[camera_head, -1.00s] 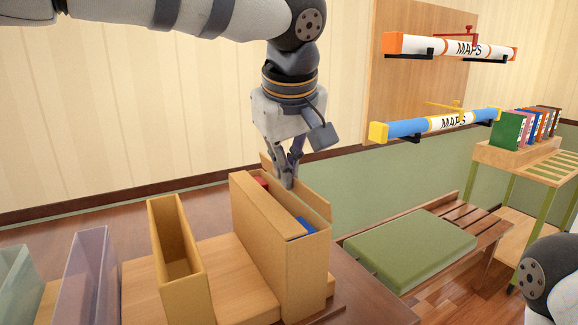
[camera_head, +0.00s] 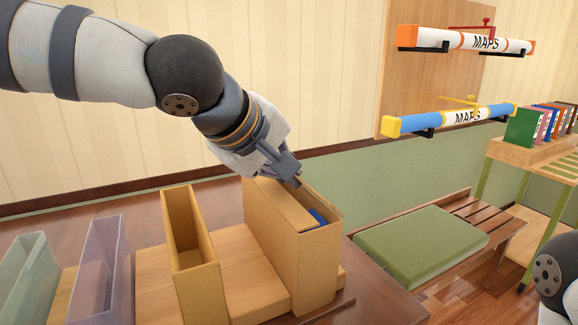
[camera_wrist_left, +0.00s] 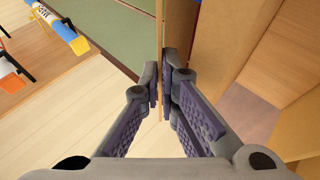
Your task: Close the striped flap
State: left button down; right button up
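A tall tan box (camera_head: 318,265) stands on the wooden table, with a blue item (camera_head: 318,216) inside its open top. My left gripper (camera_head: 292,180) is tilted at the box's far top edge. In the left wrist view its two fingers (camera_wrist_left: 165,82) are close together on either side of a thin tan panel (camera_wrist_left: 160,28), which looks like the upright flap of the box. No stripes show on it from here. The gripper hides part of the box top and most of the flap in the head view. My right gripper is out of view.
A narrow open tan box (camera_head: 190,245), a purple translucent holder (camera_head: 100,272) and a greenish one (camera_head: 32,280) stand to the left. A bench with a green cushion (camera_head: 420,245) is at right. Two map tubes hang above it, blue (camera_head: 450,120) and orange-ended (camera_head: 470,40).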

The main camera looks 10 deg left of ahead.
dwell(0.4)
pick_arm(q)
jog(key=c, duration=1.8)
grip_release()
jog(key=shift+c, duration=0.2)
